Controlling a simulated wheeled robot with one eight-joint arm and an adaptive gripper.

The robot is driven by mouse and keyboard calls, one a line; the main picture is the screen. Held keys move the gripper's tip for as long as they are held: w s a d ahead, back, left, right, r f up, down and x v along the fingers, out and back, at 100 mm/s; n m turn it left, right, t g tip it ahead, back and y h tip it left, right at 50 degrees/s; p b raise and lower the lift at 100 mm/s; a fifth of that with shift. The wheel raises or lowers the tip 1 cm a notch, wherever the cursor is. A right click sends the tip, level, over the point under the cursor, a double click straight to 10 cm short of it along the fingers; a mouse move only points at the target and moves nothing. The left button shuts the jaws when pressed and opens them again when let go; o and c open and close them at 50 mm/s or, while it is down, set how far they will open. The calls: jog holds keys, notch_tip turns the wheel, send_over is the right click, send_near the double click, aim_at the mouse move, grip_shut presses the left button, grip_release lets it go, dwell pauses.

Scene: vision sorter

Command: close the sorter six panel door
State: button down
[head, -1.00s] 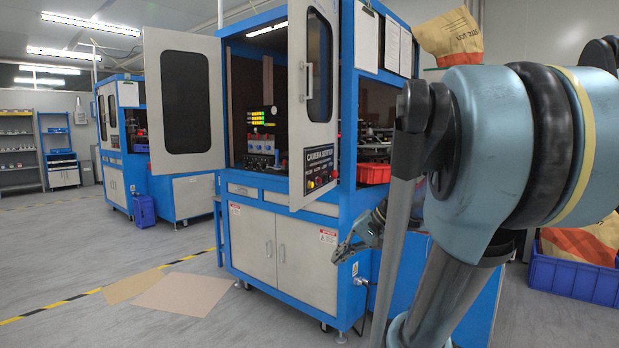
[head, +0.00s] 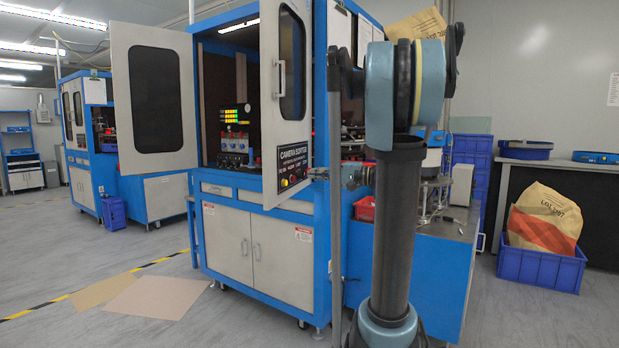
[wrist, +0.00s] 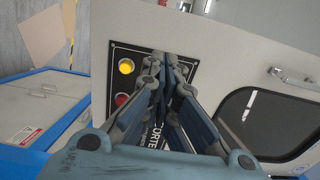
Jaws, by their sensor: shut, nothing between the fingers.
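The blue and white sorter (head: 327,240) stands with both upper doors open. Its left door (head: 120,100), with a dark window, is swung out to the left. Its right door (head: 270,60) is swung out toward me, with a dark window, a handle and a black CAMERA SORTER panel (head: 295,152). My gripper (head: 318,174) is at the lower right edge of that door. In the wrist view my gripper (wrist: 168,62) is shut and empty in front of the panel (wrist: 125,82) with yellow and red buttons. I cannot tell whether it touches the door, whose window (wrist: 270,122) lies to the right.
A second sorter (head: 75,150) stands behind at the left. A worktop with machine parts (head: 440,222) and a red bin (head: 365,209) is right of the door. A blue crate (head: 540,262) with paper sacks is at the far right.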

aim_at(275, 171)
jog(key=x, duration=1.2)
jog(key=shift+a, duration=0.15)
jog(key=shift+w+a, duration=0.1)
